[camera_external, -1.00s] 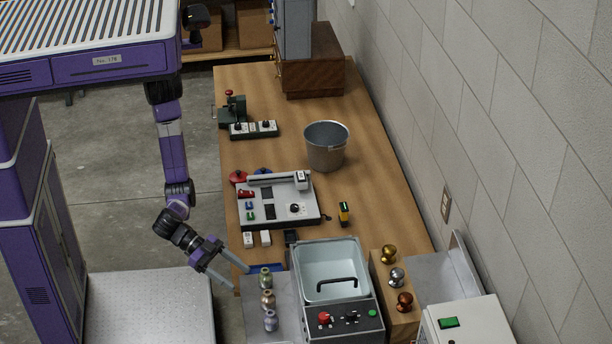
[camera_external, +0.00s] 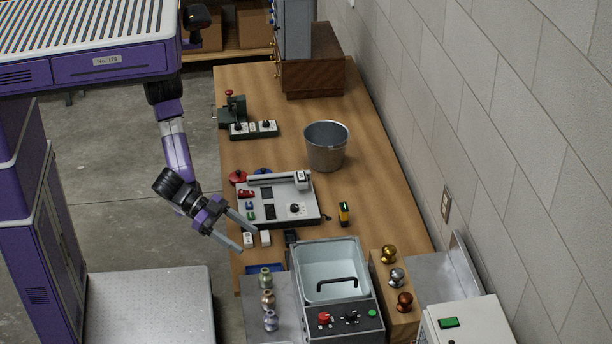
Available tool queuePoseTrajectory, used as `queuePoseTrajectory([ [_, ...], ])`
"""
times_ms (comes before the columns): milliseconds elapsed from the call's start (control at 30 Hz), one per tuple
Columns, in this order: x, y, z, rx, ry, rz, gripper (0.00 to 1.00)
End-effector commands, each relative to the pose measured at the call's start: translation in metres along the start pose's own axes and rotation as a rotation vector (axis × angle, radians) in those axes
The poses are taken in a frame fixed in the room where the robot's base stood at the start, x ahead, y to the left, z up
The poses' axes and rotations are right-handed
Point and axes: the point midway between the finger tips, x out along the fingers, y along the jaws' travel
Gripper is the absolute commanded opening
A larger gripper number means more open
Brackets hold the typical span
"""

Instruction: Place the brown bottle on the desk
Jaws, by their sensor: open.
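The brown bottle (camera_external: 268,298) stands upright on a grey metal surface (camera_external: 252,306) at the front of the desk's left side. It is the middle one of three small bottles in a row, between a greenish bottle (camera_external: 265,276) and a grey-blue bottle (camera_external: 270,320). The wooden desk (camera_external: 365,165) runs along the wall. My gripper (camera_external: 246,236) is open and empty, its two fingers pointing down and right. It appears above the desk's left edge, beyond the bottles and apart from them.
A control panel (camera_external: 283,208), a metal bucket (camera_external: 326,150) and a small yellow-black item (camera_external: 344,213) are on the desk. A basin (camera_external: 330,262) with a black handle stands right of the bottles, then several metal knobs (camera_external: 397,277). Bare desk shows around the bucket.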

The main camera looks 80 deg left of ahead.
Motion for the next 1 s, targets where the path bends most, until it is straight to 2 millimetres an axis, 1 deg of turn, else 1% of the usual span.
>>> queuePoseTrajectory([
  [33, 0.010, -0.003, -0.006, 0.009, -0.019, -0.021, 0.65],
  [267, 0.054, -0.021, -0.024, 0.065, -0.143, -0.109, 0.65],
  [367, 0.076, -0.031, -0.032, 0.094, -0.230, -0.142, 0.65],
  [500, 0.107, -0.044, -0.041, 0.147, -0.415, -0.157, 0.65],
  [600, 0.120, -0.047, -0.041, 0.195, -0.580, -0.118, 0.65],
  [667, 0.123, -0.045, -0.040, 0.227, -0.672, -0.076, 0.65],
  [767, 0.121, -0.036, -0.036, 0.280, -0.793, 0.007, 0.65],
  [1000, 0.102, -0.011, -0.034, 0.376, -0.958, 0.180, 0.65],
])
